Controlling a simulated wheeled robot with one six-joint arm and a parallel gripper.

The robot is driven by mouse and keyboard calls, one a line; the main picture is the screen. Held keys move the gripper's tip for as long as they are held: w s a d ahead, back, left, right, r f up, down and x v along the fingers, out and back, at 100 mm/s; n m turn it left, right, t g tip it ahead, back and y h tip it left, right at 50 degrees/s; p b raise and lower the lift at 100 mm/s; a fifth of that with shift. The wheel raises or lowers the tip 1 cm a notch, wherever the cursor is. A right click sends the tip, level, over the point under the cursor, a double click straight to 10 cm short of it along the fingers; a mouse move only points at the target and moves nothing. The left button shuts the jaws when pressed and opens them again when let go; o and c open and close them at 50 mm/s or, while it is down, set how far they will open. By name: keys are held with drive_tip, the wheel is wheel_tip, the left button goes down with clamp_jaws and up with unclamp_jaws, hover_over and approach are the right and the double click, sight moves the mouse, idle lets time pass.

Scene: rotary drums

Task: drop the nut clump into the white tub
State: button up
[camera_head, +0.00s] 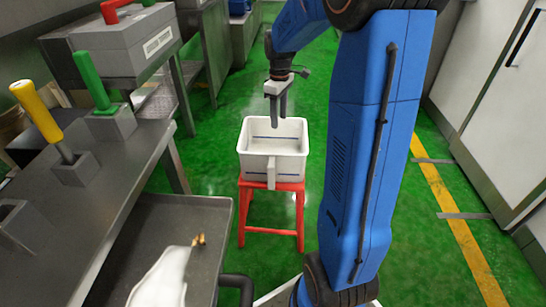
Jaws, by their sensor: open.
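The white tub (273,167) stands upright on a red stool in the middle of the view. I see no clump on the part of its inside that shows. My gripper (278,110) points down over the tub's back part, its fingers open with nothing seen between them. Small golden-brown pieces (198,240), which may be the nut clump, lie in a grey metal tray (215,212) at the lower left, well apart from my gripper. They are too small to make out clearly.
The red stool (271,190) stands on a green floor. White material (163,280) lies in the grey tray. At left, a metal bench (105,175) bears a yellow-handled tool (38,112) and a green-handled one (92,80). White cabinets (500,110) line the right.

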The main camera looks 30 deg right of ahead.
wheel_tip(320, 180, up, 13)
idle(0.4)
drive_tip(key=shift+r, duration=0.15)
drive_tip(key=s+a+m+t, duration=0.1)
drive_tip(key=s+a+m, duration=0.1)
drive_tip(key=s+a, duration=0.45)
drive_tip(key=s+a+m+t, duration=0.1)
drive_tip(key=s+a, duration=0.3)
drive_tip(key=s, duration=0.5)
drive_tip(key=s+a+f+m+t, duration=0.1)
drive_tip(key=s+a+f, duration=0.1)
drive_tip(key=s, duration=0.5)
drive_tip(key=s+a+f+m+t, duration=0.1)
drive_tip(key=s+a+f+m, duration=0.1)
drive_tip(key=s, duration=0.5)
wheel_tip(320, 180, down, 2)
drive_tip(key=shift+s+a+f+t, duration=0.25)
drive_tip(key=shift+s+a+t, duration=0.15)
drive_tip(key=shift+a, duration=0.25)
